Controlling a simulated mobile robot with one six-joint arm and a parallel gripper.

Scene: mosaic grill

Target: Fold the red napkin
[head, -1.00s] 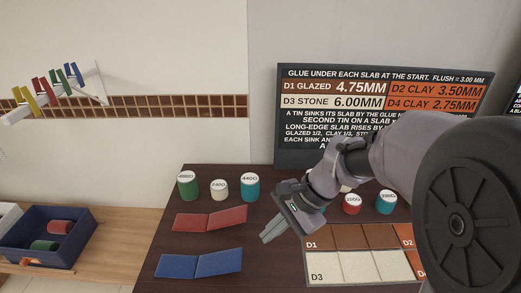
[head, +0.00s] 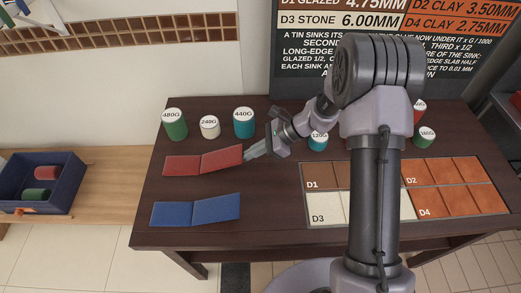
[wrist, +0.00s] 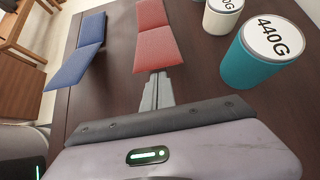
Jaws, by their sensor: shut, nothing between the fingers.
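My gripper (head: 250,155) is shut and empty. Its fingertips are at the napkin's right end in the head view; in the wrist view (wrist: 157,78) they meet or slightly overlap its near edge. I cannot tell whether they touch it.
A blue napkin (head: 196,209) lies spread in front of the red one. Green (head: 174,125), white (head: 209,128) and teal (head: 244,124) tins stand behind. The slab panel (head: 398,224) is to the right. A blue crate (head: 66,187) stands on the left bench.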

